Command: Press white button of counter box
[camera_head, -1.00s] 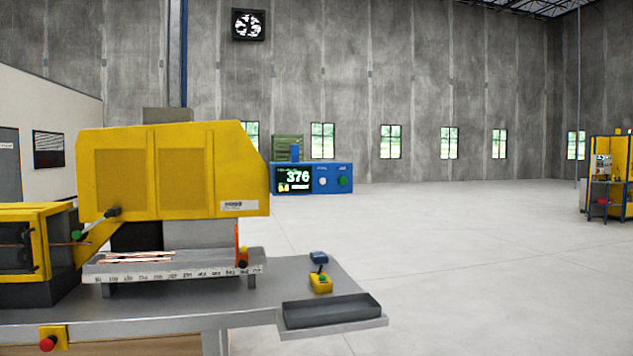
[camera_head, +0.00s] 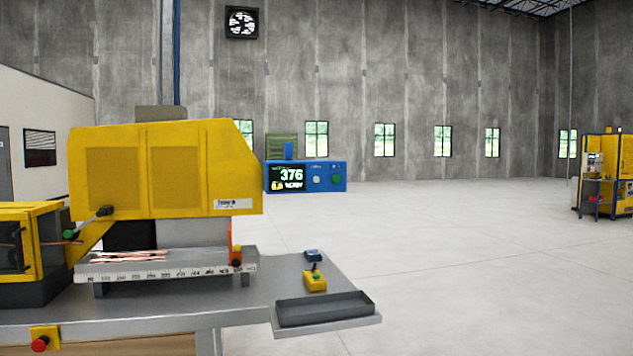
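The counter box (camera_head: 328,171) is a blue box in the middle distance, partly behind the right end of the yellow machine in the head view. Its black display (camera_head: 287,179) reads 376. Right of the display is a pale round button, the white button (camera_head: 316,180), and right of that a green button (camera_head: 336,180). Neither of my grippers is in view.
A yellow machine (camera_head: 165,170) stands on a grey bench (camera_head: 250,300) at the left, with copper tubes (camera_head: 130,256) on its ledge. A dark tray (camera_head: 324,308) sits at the bench's right end. Another yellow machine (camera_head: 607,170) stands far right. Open floor (camera_head: 450,260) lies between.

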